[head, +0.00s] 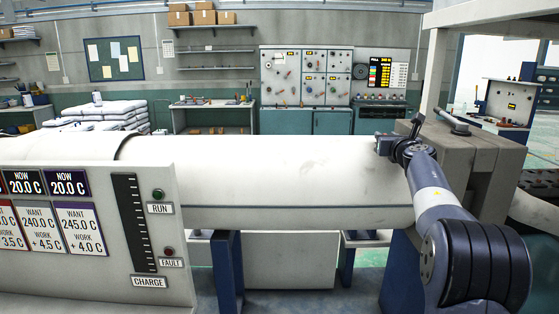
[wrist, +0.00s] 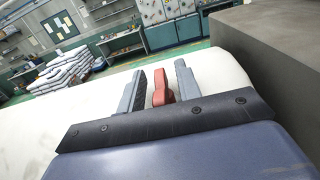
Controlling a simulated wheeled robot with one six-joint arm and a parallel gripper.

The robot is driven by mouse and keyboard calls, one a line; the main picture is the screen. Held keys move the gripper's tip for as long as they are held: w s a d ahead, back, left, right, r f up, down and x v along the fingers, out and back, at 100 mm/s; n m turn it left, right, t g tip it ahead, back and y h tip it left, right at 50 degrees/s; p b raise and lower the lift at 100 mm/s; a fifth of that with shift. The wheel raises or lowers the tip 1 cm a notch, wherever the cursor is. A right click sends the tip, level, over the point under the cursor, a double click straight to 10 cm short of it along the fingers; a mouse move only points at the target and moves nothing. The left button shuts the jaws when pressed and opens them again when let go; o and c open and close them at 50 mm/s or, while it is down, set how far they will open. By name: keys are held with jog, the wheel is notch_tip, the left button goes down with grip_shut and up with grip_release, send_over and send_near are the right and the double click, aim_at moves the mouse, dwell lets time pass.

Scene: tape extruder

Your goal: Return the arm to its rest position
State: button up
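My gripper (head: 386,146) is at the right end of the extruder's long white barrel (head: 290,165) in the head view, just above its top. In the wrist view my gripper (wrist: 160,68) shows two grey fingers standing apart. A small red piece (wrist: 162,90) shows between them, with a gap on the left side and little or none on the right. I cannot tell what the red piece belongs to or whether a finger touches it. My arm reaches up from the lower right of the head view, bent at the elbow.
A grey block (head: 468,165) with a handle (head: 453,122) stands close beside my arm on the right. A control panel (head: 85,225) with RUN and FAULT lamps is front left. A bench (head: 213,105), white sacks (head: 105,112) and a cabinet (head: 306,78) stand far behind.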

jog(key=shift+w+m+h, duration=0.2)
jog(key=shift+m+h, duration=0.1)
jog(key=shift+h, duration=0.2)
jog(key=shift+s+a+r+m+h+p, duration=0.1)
jog(key=shift+s+r+m+h+p, duration=0.1)
jog(key=shift+m+h+p, duration=0.5)
jog(key=m+h+p, duration=0.1)
jog(key=h+p, duration=0.1)
jog(key=m+g+h+p, duration=0.1)
jog(key=h+p, duration=0.2)
jog(key=shift+w+m+g, duration=0.1)
jog(key=shift+m+g, duration=0.2)
jog(key=shift+m, duration=0.1)
jog(key=shift+m+h+p, duration=0.3)
jog(key=shift+h+p, duration=0.1)
jog(key=shift+p, duration=0.25)
jog(key=shift+d+f+m+g+h, duration=0.2)
jog(key=shift+m+g+h, duration=0.1)
jog(key=shift+g+h, duration=0.1)
jog(key=shift+r, duration=0.1)
